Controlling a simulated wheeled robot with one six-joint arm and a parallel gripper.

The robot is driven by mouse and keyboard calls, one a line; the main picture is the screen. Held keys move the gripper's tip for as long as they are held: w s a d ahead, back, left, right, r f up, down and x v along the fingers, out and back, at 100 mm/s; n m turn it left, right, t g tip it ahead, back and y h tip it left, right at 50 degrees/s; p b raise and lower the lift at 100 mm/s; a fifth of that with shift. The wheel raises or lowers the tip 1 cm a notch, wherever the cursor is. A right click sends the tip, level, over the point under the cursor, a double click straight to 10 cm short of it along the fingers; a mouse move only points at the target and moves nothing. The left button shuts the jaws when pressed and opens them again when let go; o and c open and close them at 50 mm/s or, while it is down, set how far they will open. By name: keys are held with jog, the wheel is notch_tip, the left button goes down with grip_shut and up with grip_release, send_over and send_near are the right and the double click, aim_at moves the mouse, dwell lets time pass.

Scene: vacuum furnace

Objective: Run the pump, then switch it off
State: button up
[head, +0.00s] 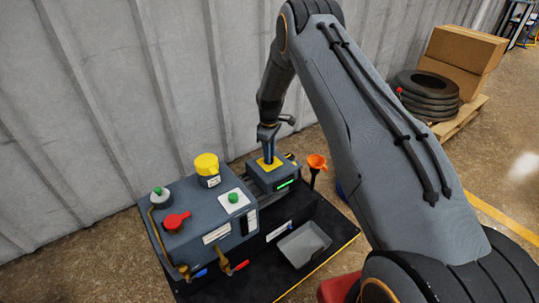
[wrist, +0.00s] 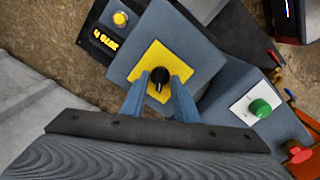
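In the wrist view a black knob (wrist: 160,78) sits on the yellow plate (wrist: 180,61). My gripper (wrist: 160,82) points down at this plate, one finger on each side of the knob. The fingers are apart, with yellow showing between them; touch with the knob is not clear. In the head view my gripper (head: 269,156) hides the knob. I cannot tell which control belongs to the pump.
A corrugated wall (head: 110,90) rises behind.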

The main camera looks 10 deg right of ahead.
jog(key=shift+c, duration=0.2)
grip_shut()
jog(key=shift+m, duration=0.4)
jog(key=m+b, duration=0.1)
jog(key=m, duration=0.4)
jog(key=shift+b, duration=0.3)
jog(key=m, duration=0.6)
jog(key=shift+b, duration=0.4)
jog(key=shift+o, duration=0.2)
grip_release()
